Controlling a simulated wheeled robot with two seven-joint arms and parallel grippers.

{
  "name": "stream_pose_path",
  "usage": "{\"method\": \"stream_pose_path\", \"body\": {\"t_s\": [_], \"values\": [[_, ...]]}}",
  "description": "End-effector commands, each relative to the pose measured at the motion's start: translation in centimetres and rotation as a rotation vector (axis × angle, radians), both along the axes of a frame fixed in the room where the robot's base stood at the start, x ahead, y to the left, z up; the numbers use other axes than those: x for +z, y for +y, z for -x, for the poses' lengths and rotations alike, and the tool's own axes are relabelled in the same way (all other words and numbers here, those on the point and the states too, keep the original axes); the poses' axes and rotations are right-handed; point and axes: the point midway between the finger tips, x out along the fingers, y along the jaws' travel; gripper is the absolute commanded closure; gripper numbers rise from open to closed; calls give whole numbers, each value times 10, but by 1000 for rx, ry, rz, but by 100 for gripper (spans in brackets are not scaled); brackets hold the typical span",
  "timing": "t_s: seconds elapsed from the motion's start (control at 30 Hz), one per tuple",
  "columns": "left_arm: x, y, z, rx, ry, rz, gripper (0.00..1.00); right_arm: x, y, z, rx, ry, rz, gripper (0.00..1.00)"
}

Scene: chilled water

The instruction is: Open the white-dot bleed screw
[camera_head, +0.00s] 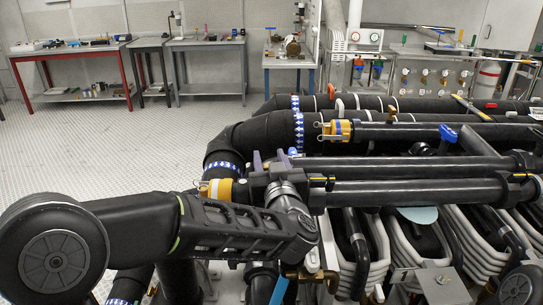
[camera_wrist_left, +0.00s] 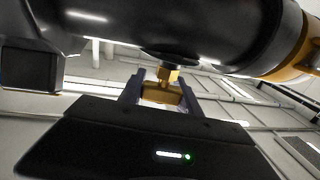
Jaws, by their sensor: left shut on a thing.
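In the left wrist view, a brass bleed screw (camera_wrist_left: 160,94) with a hex collar (camera_wrist_left: 167,75) hangs under a thick black pipe (camera_wrist_left: 150,35). My left gripper (camera_wrist_left: 160,95) has its two fingers on either side of the screw's wide brass head and is shut on it. In the head view, my left arm reaches in from the left, and the left gripper (camera_head: 268,165) is at the near ends of the black pipes. The screw itself is hidden there by the gripper and pipes. No white dot can be made out in either view. My right gripper is not in view.
Black pipes (camera_head: 410,193) run right from the gripper. A yellow-collared fitting (camera_head: 335,131) sits just behind it. A brass valve (camera_head: 310,277) and white coils (camera_head: 375,245) lie below. Workbenches (camera_head: 207,44) stand at the back, with open floor (camera_head: 130,145) at the left.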

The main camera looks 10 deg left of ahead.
Motion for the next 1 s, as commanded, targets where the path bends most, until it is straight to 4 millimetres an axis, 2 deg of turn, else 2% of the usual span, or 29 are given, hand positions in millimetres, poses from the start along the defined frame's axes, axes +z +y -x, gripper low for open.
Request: {"method": "stream_pose_path", "body": {"t_s": [0.47, 0.5, 0.77, 1.0], "values": [[2, 1, 0, 23, -6, 1, 100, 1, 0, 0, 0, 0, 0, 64], [2, 1, 0, 22, -6, 1, 58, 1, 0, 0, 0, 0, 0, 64], [1, 1, 0, 22, -4, 1, 38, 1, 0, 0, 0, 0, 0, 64], [1, 1, 0, 22, -3, 1, 38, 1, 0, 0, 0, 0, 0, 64]]}}
